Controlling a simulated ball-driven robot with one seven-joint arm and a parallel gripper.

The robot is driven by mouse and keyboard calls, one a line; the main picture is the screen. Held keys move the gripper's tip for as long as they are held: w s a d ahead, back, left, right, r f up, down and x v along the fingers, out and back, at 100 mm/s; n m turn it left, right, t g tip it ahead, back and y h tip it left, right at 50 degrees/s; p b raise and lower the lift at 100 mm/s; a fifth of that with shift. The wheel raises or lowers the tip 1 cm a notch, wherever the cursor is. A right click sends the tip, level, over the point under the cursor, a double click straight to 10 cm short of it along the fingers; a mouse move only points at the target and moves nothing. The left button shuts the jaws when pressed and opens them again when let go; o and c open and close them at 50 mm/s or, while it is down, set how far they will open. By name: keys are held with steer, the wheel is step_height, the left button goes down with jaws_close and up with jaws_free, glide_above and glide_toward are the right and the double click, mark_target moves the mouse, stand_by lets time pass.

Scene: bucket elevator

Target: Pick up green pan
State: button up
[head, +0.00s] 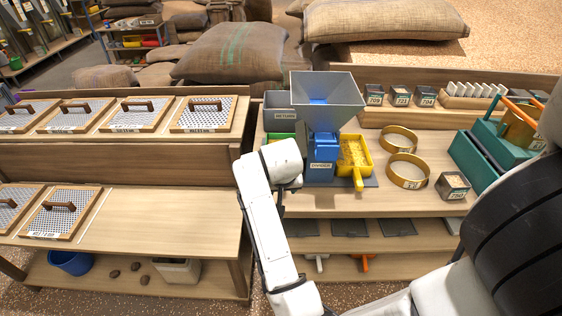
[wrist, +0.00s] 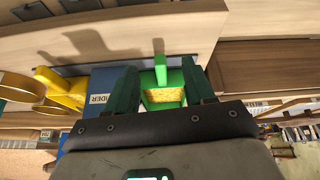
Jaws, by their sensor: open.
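The green pan (wrist: 161,79) shows in the wrist view with yellow grain in it and its handle pointing up the picture. My gripper (wrist: 160,72) is open, its two dark green fingers on either side of the pan. Whether they touch it I cannot tell. In the head view my arm's white end hides most of the pan; a green strip (head: 281,137) of it shows left of the blue grinder (head: 322,150). The grinder, with a grey hopper (head: 326,98) on top, stands right beside my gripper. The yellow pan (head: 354,160) with grain sits on the grinder's other side.
A grey RETURN bin (head: 281,114) stands behind the pan. Brass sieve rings (head: 407,171) and a small sample box (head: 453,186) lie right on the bench. The bench's front strip (head: 350,205) is clear.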

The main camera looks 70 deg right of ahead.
steer(key=shift+m+y, duration=0.4)
steer(key=shift+m, duration=0.3)
steer(key=w+d+p, duration=0.1)
steer(key=d, duration=0.2)
steer(key=w+d+f+p, duration=0.1)
steer(key=w+d, duration=0.1)
steer(key=d, duration=0.2)
steer(key=w+d+p, duration=0.1)
steer(key=d, duration=0.2)
steer(key=shift+w+d+f, duration=0.15)
steer(key=shift+d+f, duration=0.1)
steer(key=shift+d, duration=0.1)
steer(key=shift+p+x, duration=0.4)
steer(key=shift+x, duration=2.1)
steer(key=shift+c, duration=0.5)
jaws_close()
steer(key=shift+r, duration=0.1)
